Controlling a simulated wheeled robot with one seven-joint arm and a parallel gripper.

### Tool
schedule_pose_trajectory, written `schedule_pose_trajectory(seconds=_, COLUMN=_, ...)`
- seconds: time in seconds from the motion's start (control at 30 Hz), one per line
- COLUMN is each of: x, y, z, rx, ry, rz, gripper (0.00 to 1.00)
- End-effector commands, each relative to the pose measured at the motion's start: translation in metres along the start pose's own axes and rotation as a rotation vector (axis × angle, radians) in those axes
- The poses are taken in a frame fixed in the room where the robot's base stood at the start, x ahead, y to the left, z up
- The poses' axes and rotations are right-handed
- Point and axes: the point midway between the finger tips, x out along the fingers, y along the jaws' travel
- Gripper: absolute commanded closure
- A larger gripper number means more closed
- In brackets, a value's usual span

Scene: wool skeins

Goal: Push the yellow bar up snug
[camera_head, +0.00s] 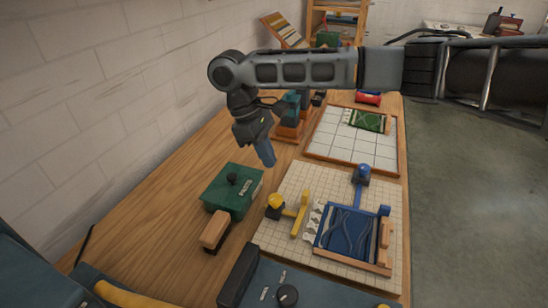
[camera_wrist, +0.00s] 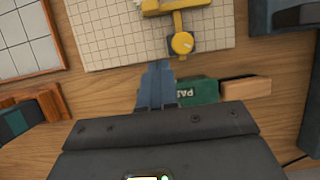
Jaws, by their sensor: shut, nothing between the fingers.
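The yellow bar (camera_head: 301,212) lies on the gridded board (camera_head: 285,235), joined to a stem with a round yellow knob (camera_head: 275,200) on its left. To its right is a blue wavy-lined panel (camera_head: 346,235) with a pale toothed strip (camera_head: 313,218) on its left edge; a narrow gap seems to show between bar and strip. My gripper (camera_head: 267,158) is shut and empty, above the table beyond the green box, apart from the bar. In the wrist view the blue fingers (camera_wrist: 157,88) point toward the board, left of the knob (camera_wrist: 182,43); the bar (camera_wrist: 178,5) is partly cut off.
A green box (camera_head: 233,188) and a wooden-handled tool (camera_head: 214,231) lie left of the board. A second gridded tray (camera_head: 313,155) lies beyond. A dark device (camera_head: 265,280) is in front. The wall bounds the left.

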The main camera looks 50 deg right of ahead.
Motion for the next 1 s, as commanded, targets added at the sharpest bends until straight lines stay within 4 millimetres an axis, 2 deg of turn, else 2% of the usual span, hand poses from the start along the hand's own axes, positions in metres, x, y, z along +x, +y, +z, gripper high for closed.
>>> schedule_pose_trajectory(seconds=0.37, x=0.073, y=0.000, z=0.002, rx=0.001, ry=-0.002, rz=0.000, gripper=1.00)
schedule_pose_trajectory(seconds=0.43, x=0.074, y=0.002, z=0.015, rx=0.002, ry=-0.001, rz=0.001, gripper=1.00)
schedule_pose_trajectory(seconds=0.6, x=0.083, y=0.001, z=0.031, rx=0.001, ry=-0.001, rz=0.001, gripper=1.00)
schedule_pose_trajectory(seconds=1.0, x=0.087, y=0.000, z=0.038, rx=0.000, ry=0.000, rz=0.000, gripper=1.00)
